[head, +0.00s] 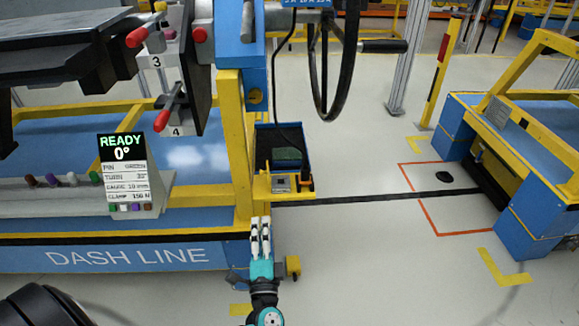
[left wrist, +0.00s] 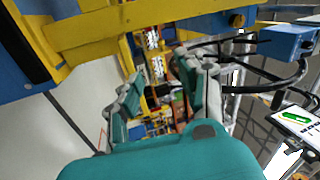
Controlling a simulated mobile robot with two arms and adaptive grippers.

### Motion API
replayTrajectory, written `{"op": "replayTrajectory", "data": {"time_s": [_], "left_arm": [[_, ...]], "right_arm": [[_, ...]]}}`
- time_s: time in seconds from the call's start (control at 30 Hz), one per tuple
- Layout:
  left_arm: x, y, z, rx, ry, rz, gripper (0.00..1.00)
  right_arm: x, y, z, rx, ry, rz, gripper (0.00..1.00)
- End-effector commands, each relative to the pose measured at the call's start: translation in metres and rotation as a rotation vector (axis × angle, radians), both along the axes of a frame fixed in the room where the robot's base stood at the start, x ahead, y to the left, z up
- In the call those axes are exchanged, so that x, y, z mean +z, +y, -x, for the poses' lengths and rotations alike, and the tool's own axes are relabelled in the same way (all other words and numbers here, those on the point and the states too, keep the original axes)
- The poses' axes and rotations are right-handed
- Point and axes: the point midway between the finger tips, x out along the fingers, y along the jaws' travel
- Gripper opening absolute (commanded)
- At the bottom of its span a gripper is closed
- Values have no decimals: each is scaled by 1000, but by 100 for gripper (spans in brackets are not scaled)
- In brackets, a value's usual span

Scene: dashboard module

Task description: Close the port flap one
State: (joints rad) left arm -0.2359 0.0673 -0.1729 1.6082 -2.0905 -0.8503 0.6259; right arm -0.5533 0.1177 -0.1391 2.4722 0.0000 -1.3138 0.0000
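My left gripper (head: 261,222) is in the lower middle of the head view, pointing up the picture beside the end of the blue and yellow dash-line bench. In the left wrist view its two fingers (left wrist: 160,95) stand apart with nothing gripped between them. I cannot pick out a flap marked one in either view. The numbered panel (head: 188,75) on the dashboard module shows only the labels 3 and 4, beside red-handled clamps. A small grey fitting (head: 281,184) sits on the yellow bracket just above the left gripper, apart from it. My right gripper is not in view.
A black steering wheel (head: 333,65) hangs above a blue bin (head: 284,150) at the bench end. A READY display (head: 122,148) stands on the bench. Another blue and yellow stand (head: 535,190) is at the right. The floor between (head: 370,260) is mostly clear.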

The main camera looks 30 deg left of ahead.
Motion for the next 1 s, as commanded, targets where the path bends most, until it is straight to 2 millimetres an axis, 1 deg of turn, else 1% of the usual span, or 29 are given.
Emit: {"op": "replayTrajectory", "data": {"time_s": [0.07, 0.17, 0.27, 0.43, 0.7, 0.9, 1.0], "left_arm": [[3, 3, 0, 9, -6, -20, 39], [5, 8, -8, 11, -9, -22, 39], [10, 17, -22, 11, -10, -21, 39], [20, 35, -53, 10, -10, -20, 39], [35, 65, -101, 10, -8, -19, 39], [43, 81, -128, 8, -7, -19, 39], [45, 86, -135, 9, -7, -21, 39]], "right_arm": [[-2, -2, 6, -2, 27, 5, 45], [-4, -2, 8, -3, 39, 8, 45], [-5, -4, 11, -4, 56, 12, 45], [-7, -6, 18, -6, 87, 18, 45], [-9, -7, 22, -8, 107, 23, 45], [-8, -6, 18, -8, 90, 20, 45], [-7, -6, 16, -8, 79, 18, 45]]}}
